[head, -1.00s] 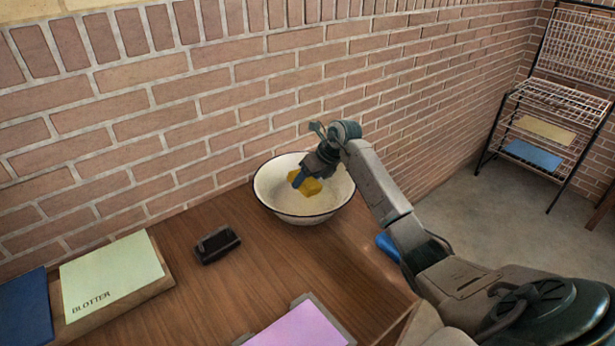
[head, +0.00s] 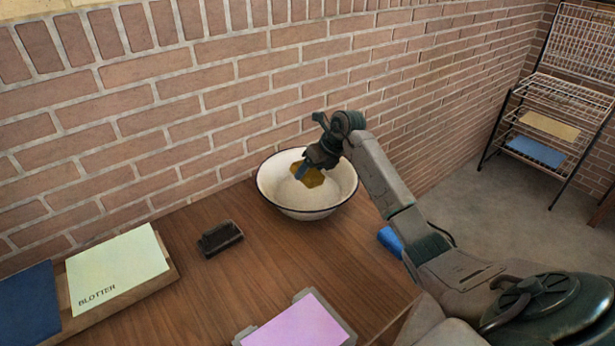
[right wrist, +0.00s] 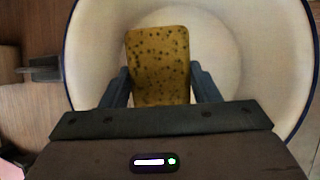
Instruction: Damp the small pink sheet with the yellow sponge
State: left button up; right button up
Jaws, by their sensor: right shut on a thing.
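The yellow sponge (head: 309,176) is held over the white enamel basin (head: 335,201), inside its rim as seen from the head. My right gripper (head: 302,171) is shut on the sponge. In the right wrist view the spotted sponge (right wrist: 160,65) sits between the two fingers (right wrist: 160,88), with the basin (right wrist: 235,50) around it. I cannot tell whether the sponge touches the basin's bottom. The small pink sheet (head: 300,326) lies on a grey board at the table's front edge, partly cut off by the frame. My left gripper is not in view.
A pale green blotter (head: 115,265) lies on a wooden board at the left, beside a dark blue pad (head: 28,306). A dark block (head: 220,238) stands mid-table. A blue object (head: 389,241) lies by my right arm. A wire rack (head: 545,120) stands at the far right.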

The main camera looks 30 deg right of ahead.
aim_at(310, 170)
jog(key=shift+r+p, duration=1.8)
jog(key=shift+r, duration=1.6)
notch_tip(310, 170, up, 4)
jog(key=shift+r+p, duration=0.1)
jog(key=shift+p, duration=1)
notch_tip(310, 170, down, 6)
jog(key=b, duration=0.6)
jog(key=shift+f, duration=0.25)
jog(key=shift+r, duration=0.1)
